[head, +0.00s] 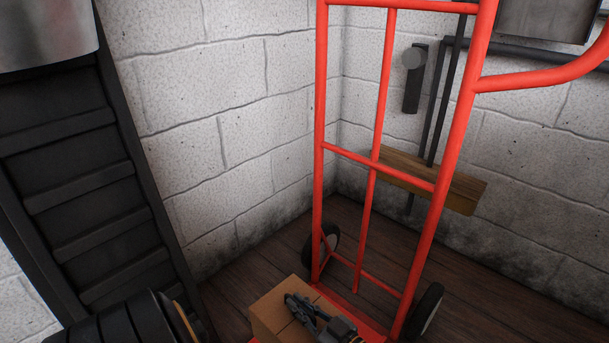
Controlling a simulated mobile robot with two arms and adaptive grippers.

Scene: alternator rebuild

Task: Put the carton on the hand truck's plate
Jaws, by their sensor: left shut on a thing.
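The hand truck (318,120) is a red tubular frame standing upright in the corner, with dark wheels low on each side. Its red plate (370,326) shows in part at the bottom edge of the head view. The brown carton (268,312) is at the bottom centre, at the plate's left part and in front of the frame. My left gripper (300,309) is over the carton's top right side and shut on it. The carton's lower part is cut off by the picture edge, so I cannot tell whether it rests on the plate. My right gripper is not in view.
White block walls (240,110) meet behind the hand truck. A wooden block (425,180) shows behind its frame by the right wall. A dark slatted rack (80,190) stands at the left. The dark plank floor (240,275) is bare left of the truck.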

